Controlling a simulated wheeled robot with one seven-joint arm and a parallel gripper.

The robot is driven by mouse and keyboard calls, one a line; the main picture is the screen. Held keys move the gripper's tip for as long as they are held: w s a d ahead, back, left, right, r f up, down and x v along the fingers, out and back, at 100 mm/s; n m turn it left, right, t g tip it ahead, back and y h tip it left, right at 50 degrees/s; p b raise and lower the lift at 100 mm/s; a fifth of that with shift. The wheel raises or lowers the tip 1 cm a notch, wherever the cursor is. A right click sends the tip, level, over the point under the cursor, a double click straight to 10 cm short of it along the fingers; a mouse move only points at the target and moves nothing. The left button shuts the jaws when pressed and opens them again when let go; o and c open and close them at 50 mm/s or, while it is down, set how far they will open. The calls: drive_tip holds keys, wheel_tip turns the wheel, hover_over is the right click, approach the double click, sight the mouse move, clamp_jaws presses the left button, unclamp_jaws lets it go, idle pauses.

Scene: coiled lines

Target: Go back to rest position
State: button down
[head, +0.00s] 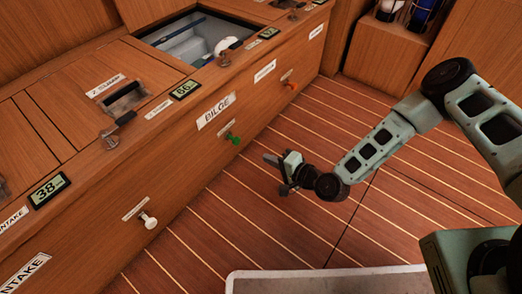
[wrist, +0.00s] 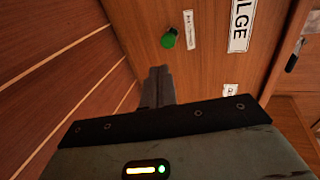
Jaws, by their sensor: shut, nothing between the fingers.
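My gripper (head: 272,161) is at the end of my arm, which reaches in from the right in the head view. It hangs over the striped floor, a little in front of the wooden cabinet and apart from the green knob (head: 232,139). In the wrist view my gripper's fingers (wrist: 158,86) are together with nothing between them. The green knob shows ahead of them in the wrist view (wrist: 169,39), beside a small label.
The wooden cabinet (head: 190,185) carries a white knob (head: 149,220), an orange knob (head: 292,86), a BILGE label (head: 216,110) and small displays. An open hatch (head: 190,40) is in its top. A light-edged mat (head: 330,280) lies at the bottom. The floor (head: 330,120) between is clear.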

drive_tip(key=shift+p+v, duration=0.35)
drive_tip(key=shift+v, duration=0.85)
drive_tip(key=s+d+r+n+g+h+p, duration=0.1)
drive_tip(key=r+n+g+h+p, duration=0.2)
drive_tip(key=r, duration=0.4)
drive_tip(key=s+r+n+g+p, duration=0.1)
drive_tip(key=s+r+n+g, duration=0.1)
drive_tip(key=r+n, duration=0.4)
drive_tip(key=s+d+r+n+g+h+p, duration=0.1)
drive_tip(key=r+n+g+h+p, duration=0.15)
drive_tip(key=r, duration=0.55)
drive_tip(key=s+d+r+n+g+h+p, duration=0.1)
drive_tip(key=s+d+r+n+h+p, duration=0.15)
drive_tip(key=s+r, duration=0.8)
drive_tip(key=s+d+r+n+g+h+p, duration=0.15)
drive_tip(key=s+d+r, duration=0.4)
drive_tip(key=r, duration=0.75)
wheel_tip(320, 180, up, 38)
drive_tip(key=s+p, duration=0.1)
drive_tip(key=p, duration=3.7)
drive_tip(key=shift+s+a+t+h+p, duration=0.2)
drive_tip(key=shift+a+t+h+p, duration=0.1)
drive_tip(key=shift+a+h, duration=0.1)
drive_tip(key=shift+f, duration=0.15)
